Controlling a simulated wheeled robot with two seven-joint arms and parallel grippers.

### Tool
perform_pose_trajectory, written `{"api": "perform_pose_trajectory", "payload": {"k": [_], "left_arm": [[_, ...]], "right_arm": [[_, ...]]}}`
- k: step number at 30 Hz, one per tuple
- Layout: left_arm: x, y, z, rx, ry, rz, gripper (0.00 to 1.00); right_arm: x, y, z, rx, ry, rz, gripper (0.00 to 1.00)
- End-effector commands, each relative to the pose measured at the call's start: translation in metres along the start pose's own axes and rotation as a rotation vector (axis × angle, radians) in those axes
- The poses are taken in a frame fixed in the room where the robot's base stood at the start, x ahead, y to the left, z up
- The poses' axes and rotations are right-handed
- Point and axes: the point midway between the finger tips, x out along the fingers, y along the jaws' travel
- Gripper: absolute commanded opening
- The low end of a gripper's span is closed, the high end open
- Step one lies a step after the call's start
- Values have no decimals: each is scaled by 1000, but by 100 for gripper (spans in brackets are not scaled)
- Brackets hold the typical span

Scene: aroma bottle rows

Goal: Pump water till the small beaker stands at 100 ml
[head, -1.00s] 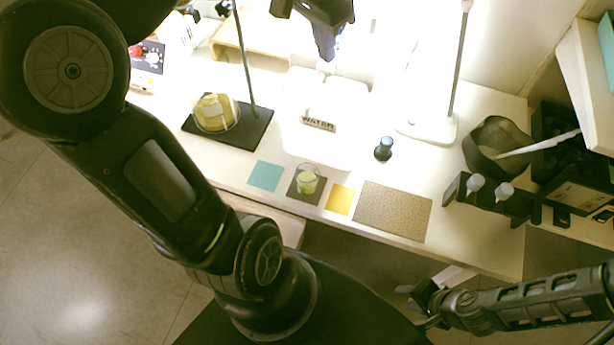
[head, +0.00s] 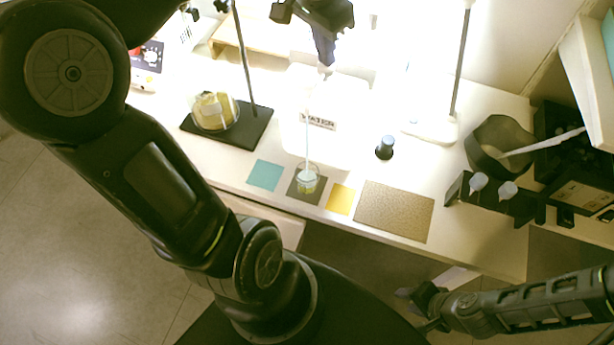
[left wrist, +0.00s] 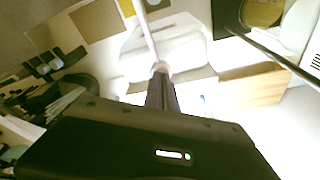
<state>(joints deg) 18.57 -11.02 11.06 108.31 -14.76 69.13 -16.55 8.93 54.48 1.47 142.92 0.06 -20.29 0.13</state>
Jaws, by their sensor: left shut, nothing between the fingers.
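The white water container (head: 345,100) with a "WATER" label stands at the back middle of the table. My left gripper (head: 326,64) is shut and empty, its fingertips down on the pump head (head: 325,72). The left wrist view also shows the fingers (left wrist: 161,88) against the pump head (left wrist: 160,67). A thin pale stream runs from the pump down to the small beaker (head: 307,184), which stands on a dark square mat (head: 294,192). The beaker holds some liquid; its level marks are too small to read. My right gripper (head: 424,297) is low at right, away from everything; its jaws are unclear.
Teal (head: 265,175), yellow (head: 340,199) and brown (head: 394,210) mats line the front edge. A dark-capped bottle (head: 385,148) and a black rack (head: 490,200) are at right.

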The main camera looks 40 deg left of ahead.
Motion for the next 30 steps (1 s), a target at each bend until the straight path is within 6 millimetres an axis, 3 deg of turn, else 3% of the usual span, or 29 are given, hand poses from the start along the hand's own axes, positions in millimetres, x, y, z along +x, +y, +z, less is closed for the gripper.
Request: {"api": "perform_pose_trajectory", "payload": {"k": [13,30], "left_arm": [[7,1,2,0,-5,3,0],[-21,0,-4,0,-3,2,0]], "right_arm": [[3,1,0,0,0,0,36],[-17,-7,0,0,0,0,36]]}}
